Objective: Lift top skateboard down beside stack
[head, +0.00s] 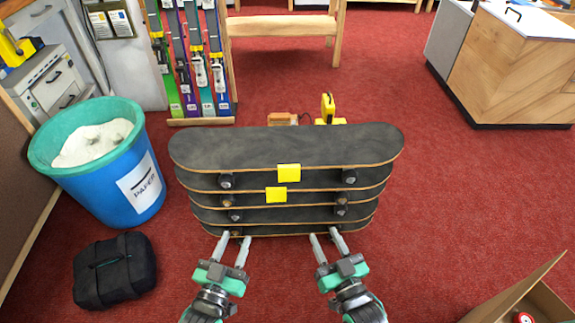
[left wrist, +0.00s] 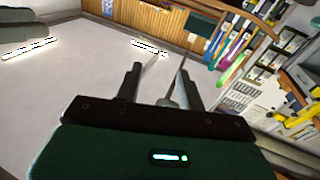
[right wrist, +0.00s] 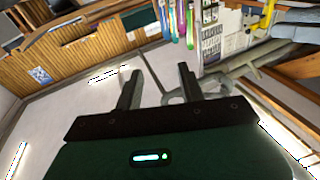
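The top skateboard (head: 240,149) is dark and lies deck up, lengthwise across the view, on a stack of several similar boards (head: 315,215). A yellow note (head: 289,172) sits on its near edge, and another yellow note (head: 276,195) is on the board below. Wheels show between the decks. My left gripper (head: 234,238) is open and empty at the near side of the stack, left of centre. My right gripper (head: 325,235) is open and empty at the near side, right of centre. Whether the fingertips touch the lower boards cannot be told. The wrist views show no skateboard.
A blue bin (head: 145,200) and a black case (head: 115,270) stand on the left. Skis (head: 195,70) and a wooden bench (head: 280,27) are behind. A yellow tool (head: 328,108) shows behind the stack. An open carton (head: 535,295) is at lower right. Red carpet (head: 470,190) is clear right of the stack.

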